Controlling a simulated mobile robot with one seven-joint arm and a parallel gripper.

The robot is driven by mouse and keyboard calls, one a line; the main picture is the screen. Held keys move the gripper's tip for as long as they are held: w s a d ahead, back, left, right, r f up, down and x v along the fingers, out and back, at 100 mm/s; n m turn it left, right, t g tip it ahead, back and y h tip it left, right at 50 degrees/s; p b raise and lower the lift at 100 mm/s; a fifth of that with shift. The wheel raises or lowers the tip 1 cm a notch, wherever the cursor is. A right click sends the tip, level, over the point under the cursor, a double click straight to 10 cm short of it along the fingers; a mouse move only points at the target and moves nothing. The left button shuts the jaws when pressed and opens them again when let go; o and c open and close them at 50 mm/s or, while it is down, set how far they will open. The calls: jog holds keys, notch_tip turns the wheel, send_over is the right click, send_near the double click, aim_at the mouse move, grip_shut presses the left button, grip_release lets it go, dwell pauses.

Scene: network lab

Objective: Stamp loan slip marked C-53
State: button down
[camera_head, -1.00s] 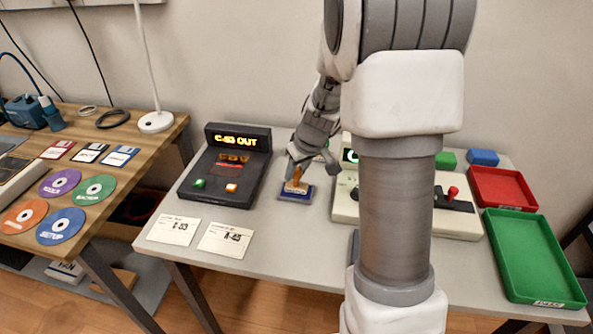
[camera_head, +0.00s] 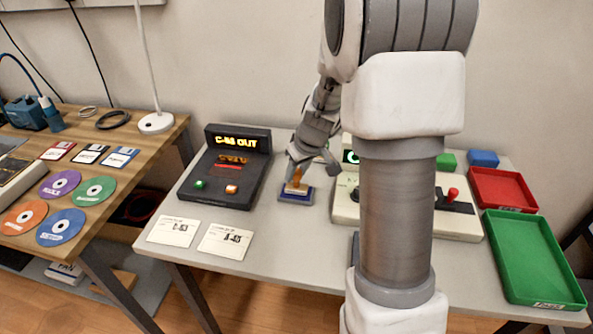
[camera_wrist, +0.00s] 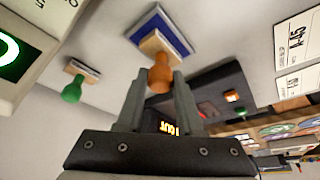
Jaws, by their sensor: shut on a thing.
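My gripper (camera_wrist: 158,78) is shut on the orange handle of a stamp (camera_wrist: 160,70), seen in the wrist view. The stamp's pale block is at the blue ink pad (camera_wrist: 172,28); whether it touches is hard to tell. In the head view, the stamp (camera_head: 296,187) is upright over the pad (camera_head: 296,199), below my gripper (camera_head: 297,176). Two white slips lie at the table's front left. The left slip (camera_head: 173,231) has a blurred mark that looks like C-53; the right slip (camera_head: 225,241) reads A-45 in the wrist view (camera_wrist: 298,38).
A dark console (camera_head: 227,170) with a lit display stands left of the pad. A beige console (camera_head: 455,215) with a red-knobbed lever is to the right, beside red (camera_head: 503,205) and green (camera_head: 535,262) trays. A green-handled stamp (camera_wrist: 72,90) stands nearby in the wrist view.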

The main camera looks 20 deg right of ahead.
jog(key=shift+r+p, duration=2)
jog(key=shift+r, duration=1.4)
jog(key=shift+a, duration=0.1)
